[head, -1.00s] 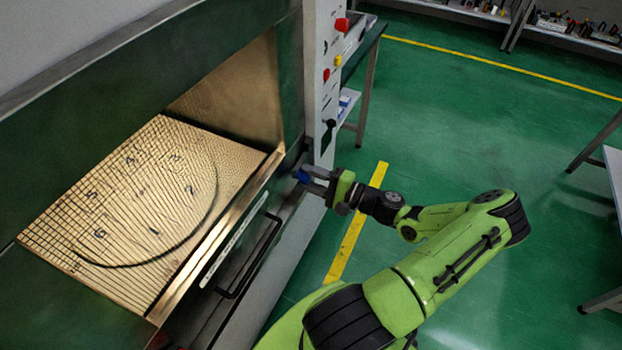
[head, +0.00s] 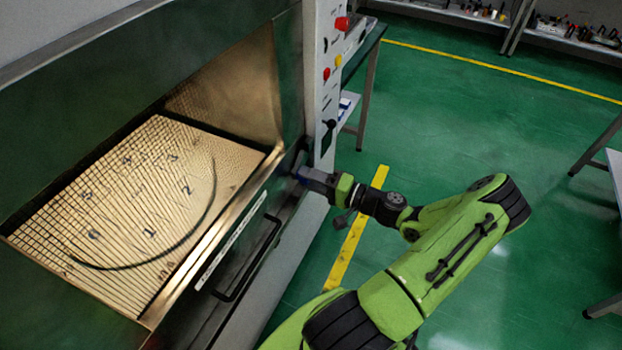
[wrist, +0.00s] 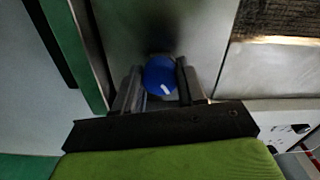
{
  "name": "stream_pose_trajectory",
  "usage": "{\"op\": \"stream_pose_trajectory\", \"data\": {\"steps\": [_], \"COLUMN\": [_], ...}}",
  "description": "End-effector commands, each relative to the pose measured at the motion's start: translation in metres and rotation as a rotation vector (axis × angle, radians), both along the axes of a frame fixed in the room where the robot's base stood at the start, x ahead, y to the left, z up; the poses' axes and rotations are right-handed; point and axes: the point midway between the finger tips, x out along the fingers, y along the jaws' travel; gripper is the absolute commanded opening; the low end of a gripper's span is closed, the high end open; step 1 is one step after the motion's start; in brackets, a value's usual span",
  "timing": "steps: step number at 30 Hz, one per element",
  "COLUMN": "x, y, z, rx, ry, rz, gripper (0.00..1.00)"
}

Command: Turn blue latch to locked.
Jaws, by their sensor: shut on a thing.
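The blue latch (wrist: 160,76) is a round blue knob with a white mark on its face. It sits on the dark metal front of the microwave generator. In the wrist view it lies between the two fingers of my gripper (wrist: 156,88), which is shut on it. The white mark points toward the lower right in that view. In the head view my gripper (head: 312,180) reaches the machine's front from the right, and only a small bit of the blue latch (head: 300,176) shows at the fingertips.
The open chamber holds a gridded, numbered plate (head: 130,200). A black handle (head: 255,262) sticks out below the chamber edge, left of my gripper. A control panel (head: 325,75) with red and yellow buttons rises just behind. Green floor (head: 470,130) is clear to the right.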

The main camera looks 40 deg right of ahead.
Motion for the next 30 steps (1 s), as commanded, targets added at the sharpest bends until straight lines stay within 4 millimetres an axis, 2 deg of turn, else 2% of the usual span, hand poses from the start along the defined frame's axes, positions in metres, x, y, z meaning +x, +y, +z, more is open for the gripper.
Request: {"op": "stream_pose_trajectory", "data": {"steps": [8,9,14,23,26,30], "x": [0.0,0.0,0.0,-0.003,-0.018,-0.054], "y": [0.001,0.0,0.0,-0.001,-0.008,-0.021], "z": [0.0,0.0,0.0,0.0,0.0,0.001], "rx": [-0.003,-0.003,-0.002,-0.001,-0.002,-0.003], "ry": [-0.001,-0.001,-0.001,0.001,0.003,0.003], "rz": [0.002,0.002,0.001,0.0,-0.004,-0.007], "gripper": [0.1,0.43,0.66,0.66,0.66,0.66]}}
